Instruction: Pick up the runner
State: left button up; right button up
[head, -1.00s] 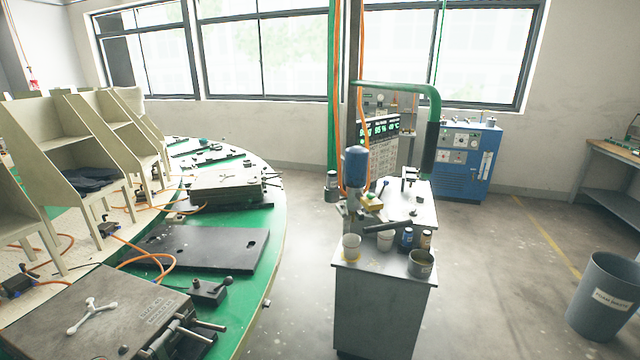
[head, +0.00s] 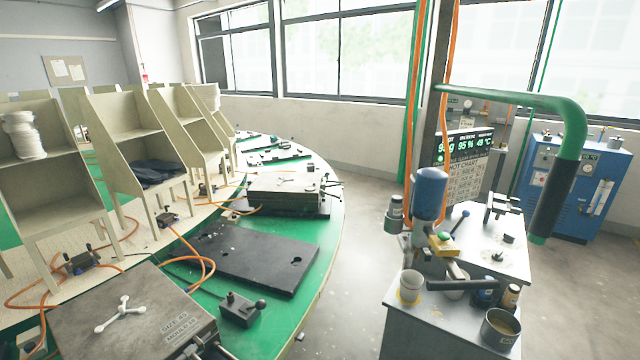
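I cannot identify the runner for certain. A pale three-armed piece (head: 123,312) lies on top of the grey closed mould (head: 75,330) at the lower left; I cannot tell whether it is the runner or a part of the mould. A dark flat plate (head: 250,258) with holes lies on the green carousel table (head: 318,262), behind that mould. Neither of my grippers is in view.
A grey cart (head: 425,335) with cups, cans and a blue-topped dispenser (head: 430,190) stands at the right. A green pipe arm (head: 530,100) reaches above it. Shelf racks (head: 45,185) stand on the carousel. Floor (head: 350,240) is free between table and cart.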

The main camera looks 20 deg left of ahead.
aim_at(124, 299)
jog(key=i+u, duration=0.15)
jog(key=u, duration=0.3)
jog(key=i+l+u, duration=0.1)
jog(key=u, duration=0.35)
jog(key=i+l+u, duration=0.1)
jog(key=u, duration=0.35)
jog(key=i+l+u, duration=0.1)
jog(key=u, duration=0.35)
jog(key=i+l+u, duration=0.1)
jog(key=l+u, duration=0.15)
jog(key=u, duration=0.2)
jog(key=l+u, duration=0.15)
jog(key=u, duration=0.3)
jog(key=l+u, duration=0.25)
jog(key=u, duration=0.2)
jog(key=i+l+u, duration=0.1)
jog(key=l+u, duration=0.2)
jog(key=u, duration=0.15)
jog(key=l+u, duration=0.25)
jog(key=u, duration=0.2)
